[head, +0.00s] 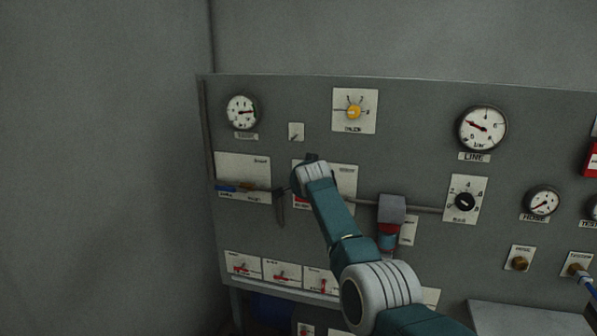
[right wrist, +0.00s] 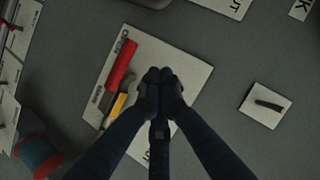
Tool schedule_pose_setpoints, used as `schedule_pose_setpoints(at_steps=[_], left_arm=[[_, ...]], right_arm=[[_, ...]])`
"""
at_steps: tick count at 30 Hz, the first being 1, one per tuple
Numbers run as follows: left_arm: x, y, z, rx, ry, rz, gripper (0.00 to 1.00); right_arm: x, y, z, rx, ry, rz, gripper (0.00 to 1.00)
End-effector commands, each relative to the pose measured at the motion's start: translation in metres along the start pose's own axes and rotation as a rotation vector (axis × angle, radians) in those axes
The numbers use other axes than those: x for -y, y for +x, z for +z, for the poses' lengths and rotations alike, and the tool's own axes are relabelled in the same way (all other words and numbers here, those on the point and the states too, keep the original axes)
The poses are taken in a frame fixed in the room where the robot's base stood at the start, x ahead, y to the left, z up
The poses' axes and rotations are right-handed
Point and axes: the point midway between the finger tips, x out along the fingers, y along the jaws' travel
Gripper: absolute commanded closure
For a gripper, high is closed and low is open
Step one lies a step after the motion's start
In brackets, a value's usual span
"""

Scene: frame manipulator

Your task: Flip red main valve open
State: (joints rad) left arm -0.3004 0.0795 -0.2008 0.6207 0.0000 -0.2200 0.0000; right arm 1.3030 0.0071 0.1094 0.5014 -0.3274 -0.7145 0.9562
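The red valve handle (right wrist: 120,68) lies lengthwise on a white label plate (right wrist: 185,70) in the right wrist view, with a yellow-orange part (right wrist: 117,108) beside its lower end. My right gripper (right wrist: 161,78) has its dark fingers together over the plate, to the right of the red handle. Nothing shows between them, and I cannot tell whether they touch the plate. In the head view, my right arm reaches up to the panel and hides much of the plate (head: 346,180); a little red (head: 301,200) shows beside the wrist. My left gripper is not in view.
The grey panel (head: 420,110) carries a yellow knob (head: 354,112), a black knob (head: 465,202) and the LINE gauge (head: 482,128). Several small red levers (head: 281,276) line the lower edge.

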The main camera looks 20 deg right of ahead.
Motion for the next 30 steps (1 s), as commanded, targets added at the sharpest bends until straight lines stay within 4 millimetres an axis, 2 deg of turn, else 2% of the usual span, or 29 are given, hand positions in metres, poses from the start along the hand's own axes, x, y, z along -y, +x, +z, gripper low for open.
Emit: schedule_pose_setpoints(at_steps=[1, 10, 21, 30], left_arm=[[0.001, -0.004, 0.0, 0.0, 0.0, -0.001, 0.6], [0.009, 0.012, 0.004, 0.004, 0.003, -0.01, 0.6], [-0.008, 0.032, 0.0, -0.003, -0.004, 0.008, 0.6], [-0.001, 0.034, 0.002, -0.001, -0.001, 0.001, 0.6]], right_arm=[[0.002, -0.004, -0.003, 0.001, 0.001, 0.001, 1.0], [0.011, -0.034, 0.003, -0.002, 0.0, -0.003, 1.0], [0.029, -0.083, 0.007, 0.0, 0.0, -0.003, 1.0], [0.033, -0.096, 0.007, 0.001, 0.0, 0.001, 1.0]])
